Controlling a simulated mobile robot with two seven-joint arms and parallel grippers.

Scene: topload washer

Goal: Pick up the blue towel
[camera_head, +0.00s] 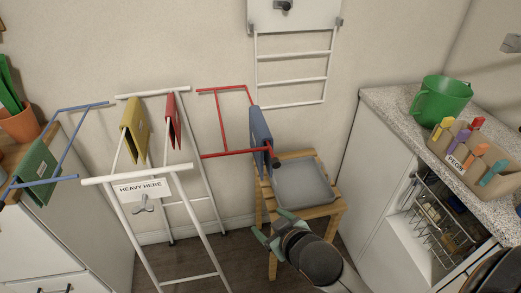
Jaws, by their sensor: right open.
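The blue towel (261,130) hangs folded over the right end of the red rack arm (222,122), above the back left of a wooden stool (332,207). My right gripper (268,226) comes in from the lower right. Its teal fingers are spread and empty. It appears below the towel in the picture, in front of the stool, and apart from the towel. My left gripper is not in view.
A white drying rack (138,180) holds yellow (134,131) and red towels (173,121); a green towel (36,172) hangs on the blue arm at left. A counter with a green bucket (440,101) stands right.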

